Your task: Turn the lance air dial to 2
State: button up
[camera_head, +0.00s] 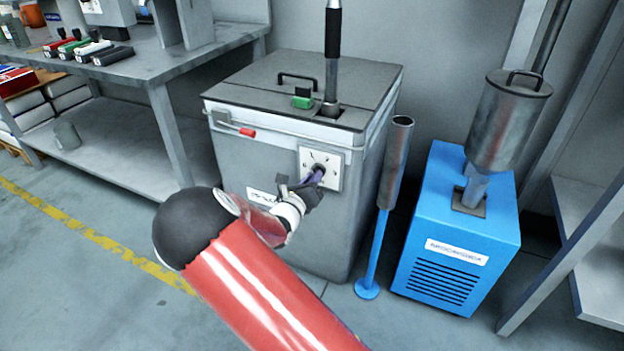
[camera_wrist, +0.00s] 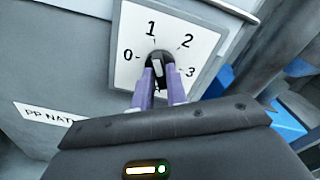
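The lance air dial is a black knob (camera_wrist: 159,62) with a white mark, on a white plate (camera_wrist: 207,45) numbered 0 to 3. The white mark lies near the knob's middle, and I cannot tell which number it points to. The plate (camera_head: 335,158) is on the front of a grey cabinet (camera_head: 250,165). My gripper (camera_wrist: 160,84) has its two purple fingers at the knob, one on each side of its lower part. A narrow gap shows between them, and I cannot tell whether they press on the knob. In the head view my gripper (camera_head: 315,177) partly hides the dial.
A red-tipped lever (camera_head: 246,132) sticks out left of the dial. A blue stand with a grey tube (camera_head: 395,160) stands close to the cabinet's right, beside a blue machine (camera_head: 455,235). A grey workbench (camera_head: 150,62) is at left. The floor in front is clear.

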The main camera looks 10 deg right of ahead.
grip_shut()
jog(key=shift+m, duration=0.3)
jog(key=m+b, duration=1.1)
jog(key=b, duration=0.1)
jog(key=shift+b, duration=0.3)
jog(key=o, duration=0.5)
grip_release()
